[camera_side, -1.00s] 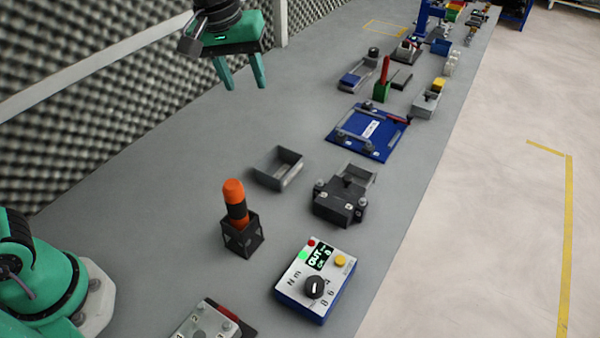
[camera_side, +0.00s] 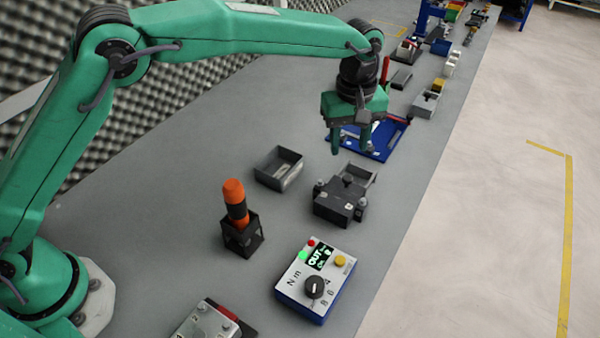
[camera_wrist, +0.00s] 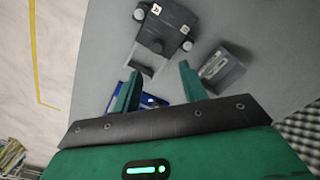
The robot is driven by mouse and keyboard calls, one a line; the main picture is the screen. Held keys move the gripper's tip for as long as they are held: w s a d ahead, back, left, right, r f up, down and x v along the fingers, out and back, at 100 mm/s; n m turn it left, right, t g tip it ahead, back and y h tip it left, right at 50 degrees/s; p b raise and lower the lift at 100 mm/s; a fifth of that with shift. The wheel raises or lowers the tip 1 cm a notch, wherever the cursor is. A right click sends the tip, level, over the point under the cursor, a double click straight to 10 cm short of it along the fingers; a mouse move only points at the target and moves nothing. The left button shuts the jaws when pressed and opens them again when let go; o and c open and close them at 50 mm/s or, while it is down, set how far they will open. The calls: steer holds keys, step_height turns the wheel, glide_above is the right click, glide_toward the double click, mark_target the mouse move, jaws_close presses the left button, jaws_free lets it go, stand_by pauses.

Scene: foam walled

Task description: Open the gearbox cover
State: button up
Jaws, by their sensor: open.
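The dark grey block (camera_side: 338,203) that looks like the gearbox stands on the bench, right of centre in the side view. It has a dark central knob and silver round knobs at its sides. An open light grey box section (camera_side: 360,176) adjoins its back. In the wrist view the block (camera_wrist: 163,24) shows beyond the fingertips, with two small white labels. I cannot tell where the cover's edge runs. My gripper (camera_side: 350,143) is open and empty, pointing down, above and behind the block in the side view. It also shows in the wrist view (camera_wrist: 160,72).
An open grey tray (camera_side: 279,170) lies left of the block. An orange-and-black tool (camera_side: 236,204) stands in a black holder. A control box (camera_side: 316,280) with a dial sits in front. A blue plate (camera_side: 392,146) lies behind the gripper. Foam (camera_side: 40,130) lines the wall.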

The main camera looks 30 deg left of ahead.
mark_target(348, 177)
steer(key=shift+d+f, duration=0.4)
steer(key=shift+f, duration=0.1)
steer(key=shift+f, duration=3.8)
jaws_close()
